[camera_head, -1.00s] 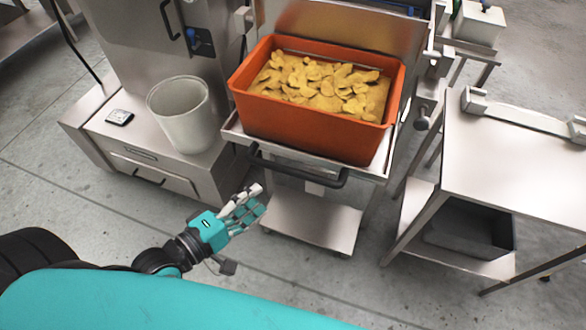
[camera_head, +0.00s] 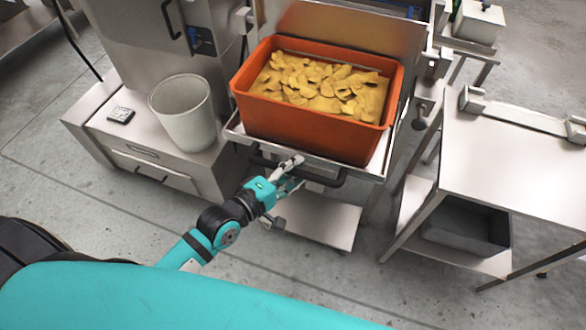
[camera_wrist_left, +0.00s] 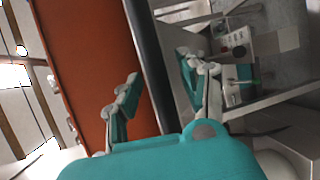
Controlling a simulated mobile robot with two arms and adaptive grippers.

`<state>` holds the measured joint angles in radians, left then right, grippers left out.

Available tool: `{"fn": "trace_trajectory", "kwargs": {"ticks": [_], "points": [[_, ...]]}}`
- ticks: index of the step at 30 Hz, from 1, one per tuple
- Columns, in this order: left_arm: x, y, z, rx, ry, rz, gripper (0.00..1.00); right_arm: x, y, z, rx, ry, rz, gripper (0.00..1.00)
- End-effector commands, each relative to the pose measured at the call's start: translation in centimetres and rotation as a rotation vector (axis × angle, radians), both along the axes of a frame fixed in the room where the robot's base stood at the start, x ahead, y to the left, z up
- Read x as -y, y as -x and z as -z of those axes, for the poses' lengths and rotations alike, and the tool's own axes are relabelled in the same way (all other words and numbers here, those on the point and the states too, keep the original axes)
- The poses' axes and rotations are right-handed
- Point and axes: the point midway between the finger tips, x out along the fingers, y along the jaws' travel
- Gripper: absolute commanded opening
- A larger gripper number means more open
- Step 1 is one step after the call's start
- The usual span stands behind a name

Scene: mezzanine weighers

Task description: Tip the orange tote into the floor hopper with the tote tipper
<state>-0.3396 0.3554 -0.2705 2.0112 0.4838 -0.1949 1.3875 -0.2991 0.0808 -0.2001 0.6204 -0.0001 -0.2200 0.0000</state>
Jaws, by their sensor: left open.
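The orange tote (camera_head: 300,128), full of yellow chip-like pieces (camera_head: 320,88), sits upright in the steel cradle of the tote tipper (camera_head: 232,132). A dark bar handle (camera_head: 331,183) runs along the cradle's front, below the tote. My left gripper (camera_head: 297,170) is open at the handle and overlaps its middle. In the left wrist view, the dark handle bar (camera_wrist_left: 148,62) shows between the two parted fingers of my left gripper (camera_wrist_left: 158,70), with the orange tote (camera_wrist_left: 85,65) to the left. I cannot tell whether the fingers touch the bar. I cannot make out the floor hopper for certain. My right gripper is out of view.
A white bucket (camera_head: 187,125) and a small dark device (camera_head: 121,115) stand on a steel cabinet at left. A steel table (camera_head: 525,170) with a grey bin (camera_head: 465,230) on its lower shelf is at right. A dark knob (camera_head: 420,118) juts from the tipper's right side.

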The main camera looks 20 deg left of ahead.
Motion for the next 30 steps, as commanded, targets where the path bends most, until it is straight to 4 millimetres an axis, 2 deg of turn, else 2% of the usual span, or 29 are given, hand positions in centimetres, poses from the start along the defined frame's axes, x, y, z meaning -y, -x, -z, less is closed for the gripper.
{"fn": "trace_trajectory", "kwargs": {"ticks": [2,11,24,30], "points": [[-0.01,0.02,0.01,0.0,0.0,0.0,0.39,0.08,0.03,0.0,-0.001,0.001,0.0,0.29],[-0.03,0.04,-0.01,0.0,0.0,0.0,0.0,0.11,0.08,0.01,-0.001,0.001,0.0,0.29],[-0.04,0.01,-0.09,0.001,0.001,-0.001,0.0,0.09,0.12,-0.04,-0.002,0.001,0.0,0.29],[-0.05,-0.61,-0.95,0.004,0.004,-0.002,0.0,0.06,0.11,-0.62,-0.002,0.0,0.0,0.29]]}}
